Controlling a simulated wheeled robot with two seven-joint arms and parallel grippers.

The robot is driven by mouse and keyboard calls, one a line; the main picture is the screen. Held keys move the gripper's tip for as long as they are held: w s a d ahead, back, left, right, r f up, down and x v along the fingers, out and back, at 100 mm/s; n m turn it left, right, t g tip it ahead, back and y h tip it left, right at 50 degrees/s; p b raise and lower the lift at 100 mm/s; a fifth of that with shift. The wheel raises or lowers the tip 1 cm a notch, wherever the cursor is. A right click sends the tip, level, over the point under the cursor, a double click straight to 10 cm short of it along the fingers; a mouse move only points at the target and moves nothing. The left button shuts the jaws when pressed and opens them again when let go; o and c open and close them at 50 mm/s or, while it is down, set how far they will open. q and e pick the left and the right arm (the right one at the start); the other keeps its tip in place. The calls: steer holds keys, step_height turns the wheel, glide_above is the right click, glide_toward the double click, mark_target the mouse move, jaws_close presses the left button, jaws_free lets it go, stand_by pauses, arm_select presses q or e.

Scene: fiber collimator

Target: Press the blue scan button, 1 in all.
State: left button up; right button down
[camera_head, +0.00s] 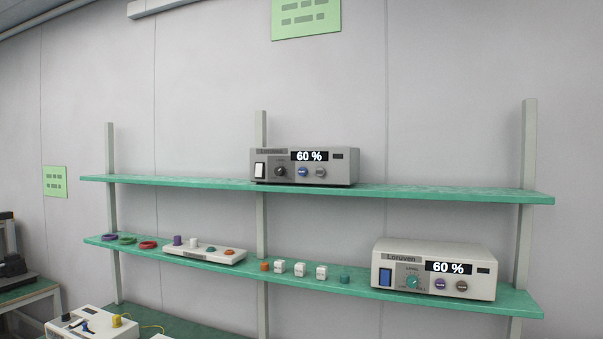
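A grey instrument (335,165) on the upper green shelf shows "60 %" on its display. It has a white rocker switch (259,170), a dark knob (280,171), a round blue button (303,172) and a grey button (321,173). The blue button's lettering is too small to read. A cream instrument (468,256) on the lower shelf also shows "60 %", with a blue rocker switch (385,277), a teal knob (413,281), a purple button and a brown button. Neither of my grippers is in view.
The upper shelf (450,192) is otherwise clear. The lower shelf (340,286) holds coloured rings (127,239), a white tray (205,255) with small parts, and several small cubes (300,269). A white box (95,325) with switches stands at the bottom left.

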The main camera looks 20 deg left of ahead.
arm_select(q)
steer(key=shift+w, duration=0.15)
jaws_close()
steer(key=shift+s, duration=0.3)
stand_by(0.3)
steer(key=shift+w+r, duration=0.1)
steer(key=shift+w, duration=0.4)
